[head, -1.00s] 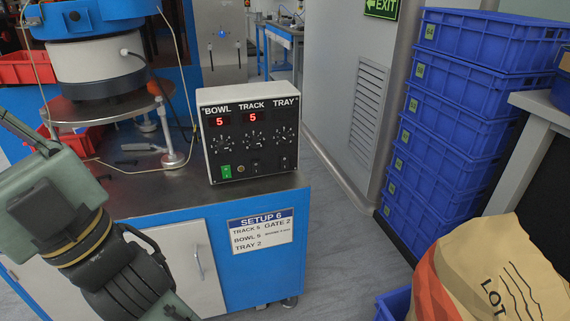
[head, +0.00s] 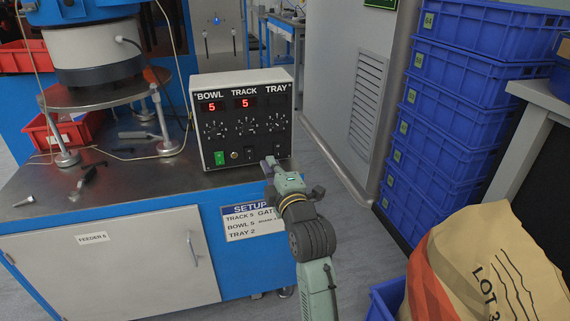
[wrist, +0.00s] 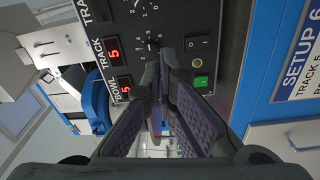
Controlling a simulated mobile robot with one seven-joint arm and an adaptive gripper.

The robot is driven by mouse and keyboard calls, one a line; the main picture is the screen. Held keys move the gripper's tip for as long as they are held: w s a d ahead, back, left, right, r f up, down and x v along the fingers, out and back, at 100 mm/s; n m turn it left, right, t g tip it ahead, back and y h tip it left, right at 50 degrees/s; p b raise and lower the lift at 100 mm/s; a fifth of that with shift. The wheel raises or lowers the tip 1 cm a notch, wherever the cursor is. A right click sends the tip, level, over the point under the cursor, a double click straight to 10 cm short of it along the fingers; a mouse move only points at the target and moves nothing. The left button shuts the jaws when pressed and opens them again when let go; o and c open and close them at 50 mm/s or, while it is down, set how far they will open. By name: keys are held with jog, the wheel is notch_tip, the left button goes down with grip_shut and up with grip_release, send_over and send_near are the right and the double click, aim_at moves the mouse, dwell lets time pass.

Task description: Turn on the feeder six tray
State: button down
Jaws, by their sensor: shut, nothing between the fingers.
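The control box (head: 243,117) stands on the metal bench top, its front marked BOWL, TRACK and TRAY. The bowl and track displays show a red 5; the tray display (head: 276,101) is dark. The bowl switch (head: 219,158) is lit green; the track switch (head: 249,153) is black and unlit. The tray switch at lower right is hard to make out beside my gripper (head: 268,163). My gripper is shut and empty, close before the box's lower right. The wrist view shows the fingers (wrist: 160,60) before the panel, near the track switch (wrist: 199,43); contact cannot be told.
A SETUP 6 sheet (head: 250,221) is on the blue bench front, partly behind my arm. The bowl feeder (head: 95,55) and a red bin (head: 62,131) are at left. Loose tools lie on the bench. Blue crates (head: 450,110) and a sack (head: 480,270) stand at right.

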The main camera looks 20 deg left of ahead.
aim_at(279, 156)
jog(key=w+d+f+h, duration=0.2)
jog(key=d+f, duration=0.3)
jog(key=f, duration=0.1)
jog(key=shift+d+n+g, duration=0.2)
jog(key=shift+n+g, duration=0.1)
jog(key=shift+n, duration=0.1)
jog(key=shift+w, duration=0.2)
jog(key=p+x, duration=0.4)
jog(key=x, duration=0.9)
jog(key=shift+w+a, duration=0.1)
jog(key=shift+a, duration=0.05)
jog(key=shift+w+a+f, duration=0.1)
jog(key=shift+w+f, duration=0.05)
jog(key=shift+w, duration=0.05)
jog(key=shift+f, duration=0.1)
jog(key=b, duration=0.2)
jog(key=f+b, duration=0.1)
jog(key=b, duration=0.1)
jog(key=shift+w+a+b, duration=0.2)
jog(key=shift+w+b, duration=0.15)
jog(key=shift+r+p, duration=0.55)
jog(key=shift+p, duration=0.05)
jog(key=shift+s+f, duration=0.1)
